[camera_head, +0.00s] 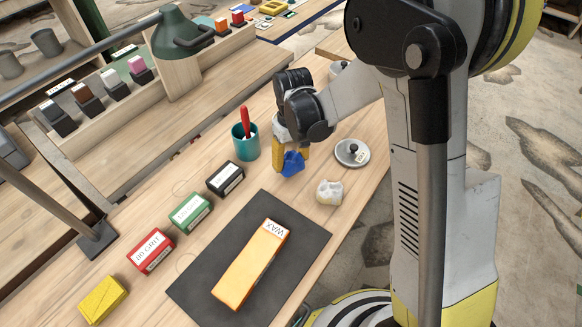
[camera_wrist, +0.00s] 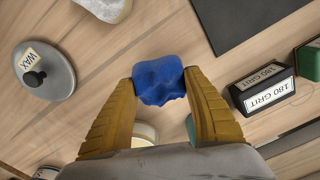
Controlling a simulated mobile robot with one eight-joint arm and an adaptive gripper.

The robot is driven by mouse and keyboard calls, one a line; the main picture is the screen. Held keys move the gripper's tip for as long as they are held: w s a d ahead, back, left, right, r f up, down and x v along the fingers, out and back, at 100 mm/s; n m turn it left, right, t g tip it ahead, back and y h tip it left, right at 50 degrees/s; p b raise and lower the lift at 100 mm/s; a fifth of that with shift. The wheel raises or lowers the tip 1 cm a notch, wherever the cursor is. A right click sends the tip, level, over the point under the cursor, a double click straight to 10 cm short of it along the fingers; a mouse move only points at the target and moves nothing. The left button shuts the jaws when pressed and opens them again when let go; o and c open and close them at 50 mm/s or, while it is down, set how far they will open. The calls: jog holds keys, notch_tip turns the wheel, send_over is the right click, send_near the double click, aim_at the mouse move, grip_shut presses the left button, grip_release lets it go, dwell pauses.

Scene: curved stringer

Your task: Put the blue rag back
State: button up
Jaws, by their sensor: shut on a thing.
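The blue rag (camera_head: 292,163) is a crumpled bundle at the tips of my gripper (camera_head: 290,155) in the head view. In the wrist view the blue rag (camera_wrist: 159,80) sits between the two yellow fingers of my gripper (camera_wrist: 160,88), which are shut on it. The rag appears to be held over the wooden bench; its exact height is hard to tell. The teal cup with a red-handled tool (camera_head: 245,140) stands to its left in the head view, and the round lid marked WAX (camera_head: 352,153) lies to its right.
A white crumpled rag (camera_head: 329,192) lies nearby. A dark mat (camera_head: 193,281) bears an orange block marked WAX (camera_head: 250,266). Black (camera_head: 225,178), green (camera_head: 190,212) and red (camera_head: 152,251) grit blocks and a yellow block (camera_head: 103,300) line the left. A green lamp (camera_head: 180,35) overhangs the back.

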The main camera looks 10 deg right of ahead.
aim_at(291, 166)
jog(key=shift+f+b, duration=0.5)
jog(key=shift+f, duration=1)
jog(key=shift+f, duration=0.15)
jog(key=o, duration=1.1)
jog(key=shift+o, duration=0.2)
